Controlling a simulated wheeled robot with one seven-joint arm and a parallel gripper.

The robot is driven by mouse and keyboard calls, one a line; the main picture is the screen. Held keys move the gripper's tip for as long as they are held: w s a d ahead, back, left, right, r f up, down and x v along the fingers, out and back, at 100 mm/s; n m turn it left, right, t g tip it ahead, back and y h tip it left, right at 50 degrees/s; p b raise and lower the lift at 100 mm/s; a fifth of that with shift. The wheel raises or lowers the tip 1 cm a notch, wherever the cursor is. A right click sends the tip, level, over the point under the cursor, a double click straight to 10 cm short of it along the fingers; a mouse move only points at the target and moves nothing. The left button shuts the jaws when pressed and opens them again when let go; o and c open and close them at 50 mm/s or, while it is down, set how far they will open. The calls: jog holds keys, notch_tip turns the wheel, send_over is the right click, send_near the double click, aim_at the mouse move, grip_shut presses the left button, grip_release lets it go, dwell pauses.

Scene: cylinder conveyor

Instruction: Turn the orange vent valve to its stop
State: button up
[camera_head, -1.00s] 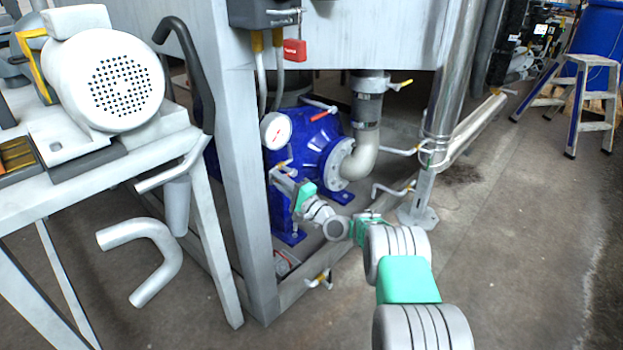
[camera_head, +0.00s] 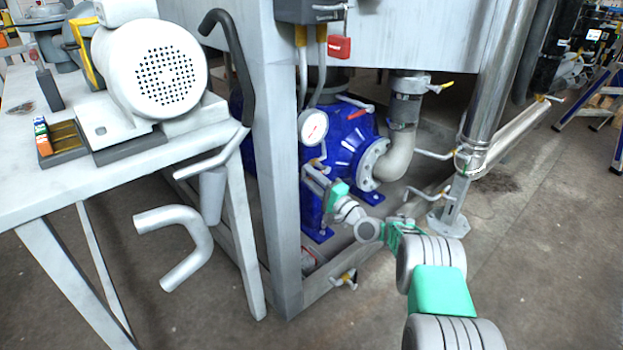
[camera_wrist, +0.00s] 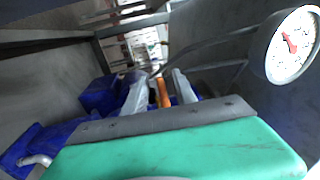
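The orange vent valve's handle (camera_wrist: 163,94) shows in the wrist view as a narrow upright bar between the two fingers of my gripper (camera_wrist: 158,82). A gap shows on each side of it, so the fingers look open around it and not closed on it. How deep the handle sits between them is hard to tell. In the head view my gripper (camera_head: 314,175) is at the front of the blue pump (camera_head: 345,143), just below the white gauge (camera_head: 313,127). There the valve is mostly hidden by the gripper and too small to make out clearly.
The gauge also shows close at the right in the wrist view (camera_wrist: 292,44). A grey frame post (camera_head: 274,170) stands just left of my gripper. A red-handled lever (camera_head: 359,112) is on the pump. A workbench with a motor (camera_head: 160,75) is at the left. Open floor lies right.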

jog(key=shift+d, duration=0.15)
jog(key=p+v, duration=0.2)
jog(key=v, duration=0.5)
jog(key=shift+s+p, duration=0.3)
jog(key=shift+p, duration=0.05)
jog(key=shift+d+f, duration=0.1)
jog(key=shift+d, duration=0.05)
